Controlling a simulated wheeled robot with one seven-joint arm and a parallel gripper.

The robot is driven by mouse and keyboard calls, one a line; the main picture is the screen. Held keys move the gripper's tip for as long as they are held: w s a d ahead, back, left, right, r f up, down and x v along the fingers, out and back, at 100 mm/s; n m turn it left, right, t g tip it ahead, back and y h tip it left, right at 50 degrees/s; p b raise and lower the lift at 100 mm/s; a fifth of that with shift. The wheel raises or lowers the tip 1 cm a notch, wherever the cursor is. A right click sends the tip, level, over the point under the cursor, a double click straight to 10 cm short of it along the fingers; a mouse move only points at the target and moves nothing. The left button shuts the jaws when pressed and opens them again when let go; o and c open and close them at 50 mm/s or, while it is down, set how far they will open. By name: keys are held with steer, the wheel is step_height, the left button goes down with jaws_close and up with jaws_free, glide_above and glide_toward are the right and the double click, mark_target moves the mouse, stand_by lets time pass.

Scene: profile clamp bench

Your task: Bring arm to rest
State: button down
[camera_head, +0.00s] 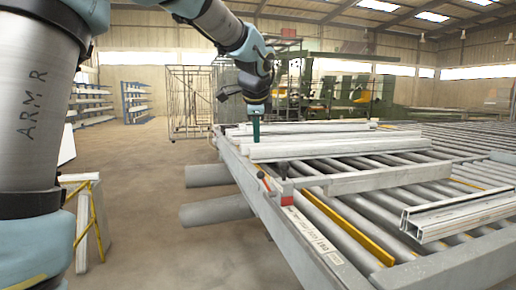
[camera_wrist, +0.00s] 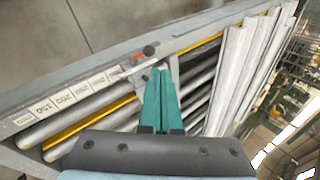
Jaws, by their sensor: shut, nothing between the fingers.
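My gripper (camera_head: 256,130) hangs pointing down over the near left edge of the roller bench (camera_head: 290,231), at the left end of the white profiles (camera_head: 330,147). In the wrist view its green fingers (camera_wrist: 160,84) are shut together with nothing between them. Beyond the fingertips in that view is a small clamp (camera_wrist: 150,50) with a dark red knob. In the head view the clamp's red block (camera_head: 286,192) and lever sit at the bench edge, nearer to me than the gripper. Whether the fingers touch a profile I cannot tell.
A metal channel profile (camera_head: 462,216) lies on the rollers at the right. A flat bar (camera_head: 388,179) lies across the rollers. The floor (camera_head: 150,165) left of the bench is open. A wire cage (camera_head: 190,100) stands behind.

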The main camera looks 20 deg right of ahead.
steer(key=shift+r, duration=0.2)
stand_by(0.3)
steer(key=s+a+f+n+g+y, duration=0.2)
steer(key=a+f+n, duration=0.9)
steer(key=a, duration=0.8)
steer(key=s+a+f+n+g, duration=0.3)
steer(key=s+a+f+n, duration=0.7)
steer(key=s+a+f, duration=0.3)
steer(key=a, duration=0.3)
steer(key=shift+a+f+n+y, duration=0.3)
steer(key=shift+a+f+y, duration=0.05)
steer(key=shift+y, duration=0.05)
